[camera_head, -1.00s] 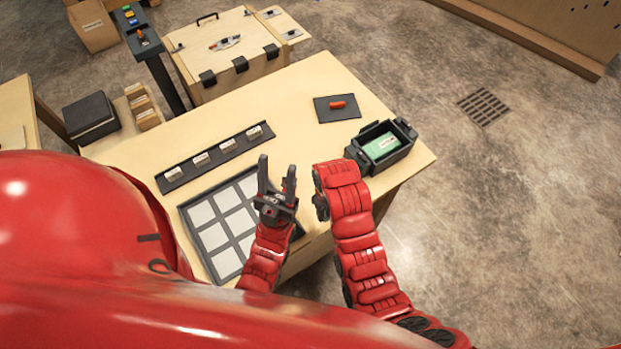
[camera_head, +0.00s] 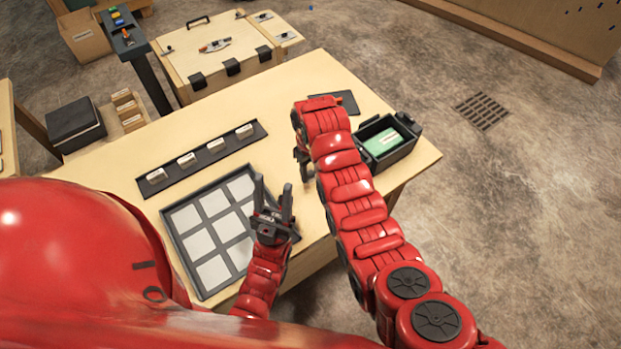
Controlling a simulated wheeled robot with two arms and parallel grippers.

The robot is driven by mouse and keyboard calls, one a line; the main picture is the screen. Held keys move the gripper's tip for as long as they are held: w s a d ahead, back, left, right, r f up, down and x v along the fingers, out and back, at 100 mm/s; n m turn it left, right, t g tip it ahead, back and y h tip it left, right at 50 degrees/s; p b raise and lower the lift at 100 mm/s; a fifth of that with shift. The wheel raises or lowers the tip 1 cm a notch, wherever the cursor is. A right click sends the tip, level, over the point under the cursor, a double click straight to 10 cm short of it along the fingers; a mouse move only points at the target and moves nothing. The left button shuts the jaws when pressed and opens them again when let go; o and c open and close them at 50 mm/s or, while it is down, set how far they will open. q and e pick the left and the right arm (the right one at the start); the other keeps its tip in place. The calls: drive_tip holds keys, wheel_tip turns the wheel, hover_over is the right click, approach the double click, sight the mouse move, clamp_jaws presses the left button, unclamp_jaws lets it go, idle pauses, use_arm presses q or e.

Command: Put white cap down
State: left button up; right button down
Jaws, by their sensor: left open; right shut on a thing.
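My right gripper (camera_head: 303,165) hangs over the table's middle, mostly hidden by my red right arm. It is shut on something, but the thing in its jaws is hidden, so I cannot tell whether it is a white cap. Several small white pieces stand in a row on a dark rail (camera_head: 204,159) left of it. A dark tray (camera_head: 183,262) with a grid of pale squares lies nearer to me. My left gripper (camera_head: 273,195) is open and empty, fingers up, over the tray's right edge.
A black bin (camera_head: 408,148) holding a green box (camera_head: 382,142) stands at the table's right edge. A dark pad (camera_head: 349,101) is partly hidden behind my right arm. A wooden case (camera_head: 225,62) stands beyond the table. Bare tabletop lies between rail and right arm.

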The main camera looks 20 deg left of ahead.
sight(311, 174)
wheel_tip(311, 174, down, 3)
drive_tip(key=shift+r+p, duration=0.2)
drive_tip(key=shift+p, duration=0.75)
drive_tip(key=shift+f, duration=0.4)
drive_tip(key=shift+f, duration=0.2)
drive_tip(key=c, duration=1)
unclamp_jaws()
drive_tip(key=shift+f, duration=0.1)
drive_tip(key=o, duration=0.5)
